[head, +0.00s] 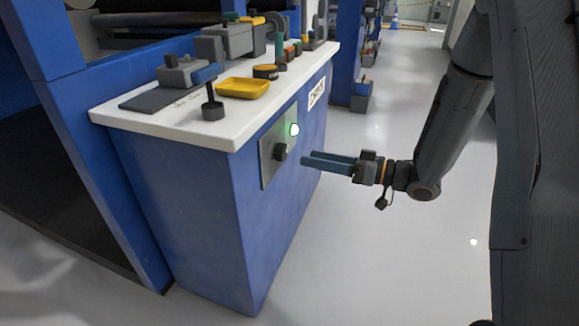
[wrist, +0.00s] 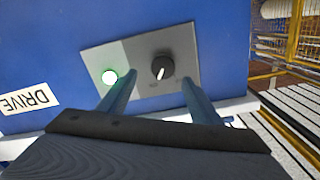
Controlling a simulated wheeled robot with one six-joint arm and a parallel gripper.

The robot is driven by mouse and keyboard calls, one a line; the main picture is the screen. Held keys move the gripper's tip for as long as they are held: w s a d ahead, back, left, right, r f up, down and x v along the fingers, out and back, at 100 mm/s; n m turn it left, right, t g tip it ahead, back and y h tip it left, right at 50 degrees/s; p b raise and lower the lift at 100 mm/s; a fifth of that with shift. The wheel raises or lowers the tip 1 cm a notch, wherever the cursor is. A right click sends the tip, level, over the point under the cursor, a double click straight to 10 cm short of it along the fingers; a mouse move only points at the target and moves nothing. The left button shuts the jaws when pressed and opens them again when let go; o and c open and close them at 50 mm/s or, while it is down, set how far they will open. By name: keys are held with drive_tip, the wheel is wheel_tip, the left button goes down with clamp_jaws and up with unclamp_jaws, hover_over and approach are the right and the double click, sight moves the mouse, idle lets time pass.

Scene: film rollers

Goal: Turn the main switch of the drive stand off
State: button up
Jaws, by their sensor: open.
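The main switch is a black rotary knob (head: 280,152) on a grey plate (head: 267,168) on the blue drive stand (head: 190,200). In the wrist view the knob (wrist: 162,68) carries a white pointer line. A lamp (head: 295,129) beside it glows green; it also shows in the wrist view (wrist: 110,77). My gripper (head: 305,160) is open and points at the knob from the right. Its two blue fingers (wrist: 157,85) lie on either side of the knob in the wrist view. The fingers look apart from the knob, with nothing between them.
A label reading DRIVE (wrist: 25,100) is on the same face as the plate. The white top (head: 180,125) of the stand holds a yellow tray (head: 243,88), a black knob-like piece (head: 212,106) and several tools. The grey floor (head: 400,260) on the right is clear.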

sight(286, 154)
drive_tip(key=x, duration=0.2)
drive_tip(key=b+x, duration=0.1)
drive_tip(key=x, duration=0.2)
drive_tip(key=b+x, duration=0.1)
drive_tip(key=x, duration=0.1)
drive_tip(key=shift+s+a, duration=0.15)
drive_tip(key=shift+a, duration=0.3)
drive_tip(key=c, duration=1)
